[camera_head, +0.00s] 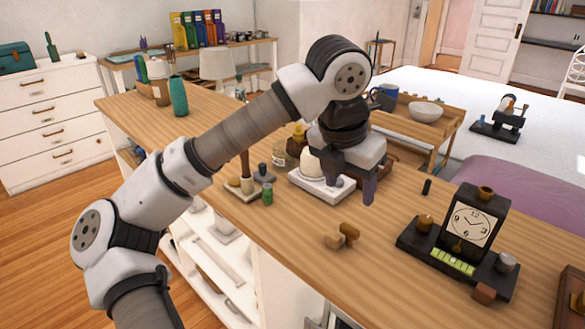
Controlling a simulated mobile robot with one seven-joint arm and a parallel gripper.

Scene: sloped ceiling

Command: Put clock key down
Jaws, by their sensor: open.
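My gripper (349,185) points down over the wooden counter, left of the clock. Its two dark purplish fingers are apart, and I see nothing held between them. A small brown and brass-coloured piece (346,233) lies on the counter just in front of the gripper, apart from it. It may be the clock key, but its shape is too small to be sure. The black desk clock (472,222) with a white square face stands on a black base at the right. The base carries a green strip and small brass and silver knobs.
A white tray (312,188) with a pale domed object is beside and partly behind the gripper. A small black cylinder (427,187) stands between gripper and clock. Small tools and a green jar (267,194) are left. A wooden tray (438,122) stands behind.

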